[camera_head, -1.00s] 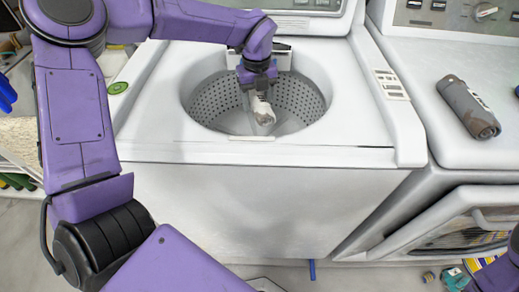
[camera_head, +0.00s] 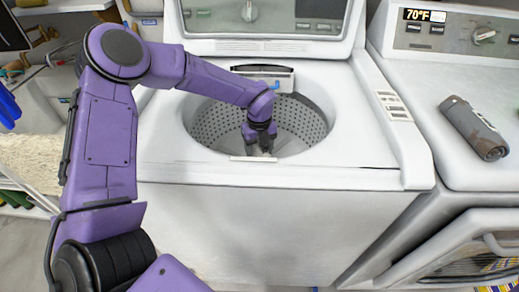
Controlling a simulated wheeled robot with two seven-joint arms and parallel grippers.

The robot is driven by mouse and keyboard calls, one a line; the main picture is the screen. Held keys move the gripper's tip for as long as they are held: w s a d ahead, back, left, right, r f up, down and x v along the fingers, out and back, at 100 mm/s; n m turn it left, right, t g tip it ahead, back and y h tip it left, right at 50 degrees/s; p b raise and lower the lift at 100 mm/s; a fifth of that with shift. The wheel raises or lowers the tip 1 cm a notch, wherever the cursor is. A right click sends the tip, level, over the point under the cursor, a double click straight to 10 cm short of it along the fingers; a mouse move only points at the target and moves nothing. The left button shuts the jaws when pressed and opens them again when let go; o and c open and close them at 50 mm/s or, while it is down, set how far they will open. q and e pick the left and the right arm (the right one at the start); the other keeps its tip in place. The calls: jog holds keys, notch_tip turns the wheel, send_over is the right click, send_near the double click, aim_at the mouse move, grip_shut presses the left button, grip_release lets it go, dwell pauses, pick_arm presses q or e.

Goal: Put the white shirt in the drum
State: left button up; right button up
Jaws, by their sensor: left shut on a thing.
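My left arm reaches in from the left over the top-loading washer (camera_head: 270,215). My left gripper (camera_head: 259,149) points down into the washer's perforated metal drum (camera_head: 212,124), near the front of its round opening. It is shut on the white shirt, a small rolled bundle in the earlier view. The shirt is now hidden by the gripper and the front rim of the opening, and I cannot tell whether it touches the drum floor. My right gripper is not in view.
The washer's raised control panel (camera_head: 262,22) stands behind the drum. Shelving is at the left.

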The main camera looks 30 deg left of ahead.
pick_arm(q)
jog(key=shift+f+b, duration=0.3)
jog(key=shift+f, duration=0.25)
jog(key=o, duration=1.1)
jog(key=shift+o, duration=0.2)
jog(key=shift+r, duration=0.1)
notch_tip(320, 180, up, 13)
jog(key=p, duration=0.1)
jog(key=shift+r, duration=0.15)
